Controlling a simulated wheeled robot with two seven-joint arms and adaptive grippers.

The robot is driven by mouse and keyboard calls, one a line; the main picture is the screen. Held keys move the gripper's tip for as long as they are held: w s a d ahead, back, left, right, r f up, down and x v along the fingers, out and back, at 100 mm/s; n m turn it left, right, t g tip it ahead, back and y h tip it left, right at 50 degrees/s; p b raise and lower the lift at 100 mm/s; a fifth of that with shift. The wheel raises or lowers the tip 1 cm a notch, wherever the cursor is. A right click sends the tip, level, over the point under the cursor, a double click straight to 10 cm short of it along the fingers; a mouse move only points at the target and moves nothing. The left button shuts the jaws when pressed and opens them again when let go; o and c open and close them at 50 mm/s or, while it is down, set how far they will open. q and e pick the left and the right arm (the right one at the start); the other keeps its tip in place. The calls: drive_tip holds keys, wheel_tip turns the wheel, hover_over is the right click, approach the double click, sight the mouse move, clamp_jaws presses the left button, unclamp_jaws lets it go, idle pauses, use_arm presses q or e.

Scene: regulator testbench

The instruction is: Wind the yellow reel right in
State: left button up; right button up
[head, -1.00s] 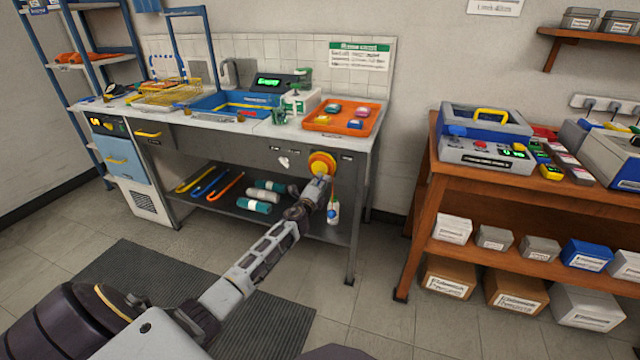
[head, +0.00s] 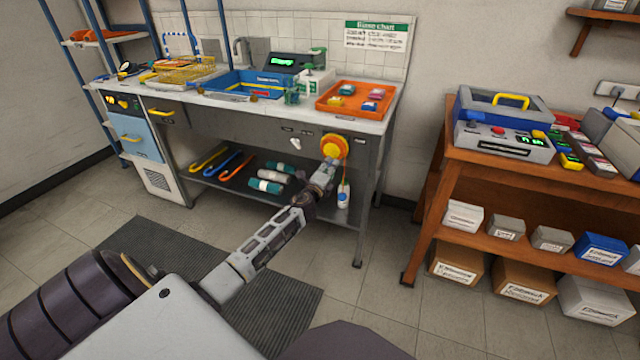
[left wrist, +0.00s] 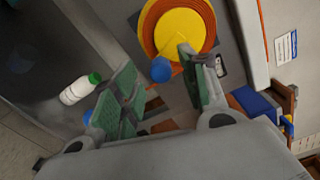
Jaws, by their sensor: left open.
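The yellow reel (head: 334,146) is a round yellow disc with an orange rim on the front panel of the bench. In the left wrist view the reel (left wrist: 180,32) fills the top middle. An orange cord hangs below it with a blue ball (head: 343,188). My left gripper (head: 327,169) is just below and in front of the reel. In the wrist view its green-padded fingers (left wrist: 158,60) are apart. A blue ball (left wrist: 161,69) shows between the fingertips, not visibly clamped. I cannot tell whether a finger touches the disc. My right gripper is not in view.
The bench top carries an orange tray (head: 331,108) and a blue basin (head: 262,79). Bottles and hooks lie on the lower shelf. A white bottle with a green cap (left wrist: 78,90) shows in the wrist view. A wooden table (head: 432,222) stands to the right, with clear floor between.

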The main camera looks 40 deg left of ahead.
use_arm(q)
drive_tip(key=v, duration=0.9)
idle(0.4)
idle(0.4)
drive_tip(key=s+n, duration=0.1)
drive_tip(key=n, duration=0.6)
drive_tip(key=s+n+b, duration=0.1)
drive_tip(key=n, duration=0.6)
drive_tip(key=s+n, duration=0.1)
drive_tip(key=n, duration=0.6)
drive_tip(key=shift+d+r+n+b, duration=0.15)
drive_tip(key=shift+d+n+b, duration=0.15)
drive_tip(key=shift+n+b, duration=0.1)
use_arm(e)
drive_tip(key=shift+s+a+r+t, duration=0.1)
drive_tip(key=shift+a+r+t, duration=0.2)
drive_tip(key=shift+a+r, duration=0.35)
use_arm(q)
drive_tip(key=shift+w, duration=0.15)
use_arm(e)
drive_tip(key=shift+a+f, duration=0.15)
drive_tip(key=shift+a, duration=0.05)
